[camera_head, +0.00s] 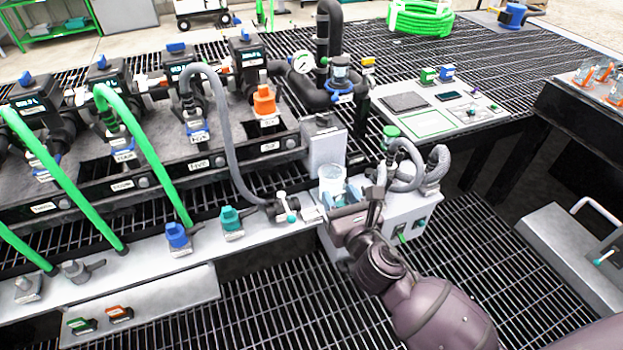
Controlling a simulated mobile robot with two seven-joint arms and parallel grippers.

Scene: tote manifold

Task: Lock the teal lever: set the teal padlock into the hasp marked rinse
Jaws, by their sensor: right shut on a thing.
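My right gripper (345,203) is over the near end of the white rail, beside a clear cup (332,180). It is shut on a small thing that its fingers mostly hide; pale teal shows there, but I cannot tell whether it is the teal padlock. A teal lever or knob (232,222) stands on the white rail, right of a blue one (177,237). A small valve handle with a teal tip (287,206) is just left of the gripper. The labels are too small to read, so I cannot pick out the rinse hasp. My left gripper is not in view.
Green hoses (148,165) and a grey hose (226,135) arch over the rail. A white box (402,208) with grey hoses is right of the gripper. A tray (165,308) with green and orange items is lower left. Open grating (270,315) lies in front.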

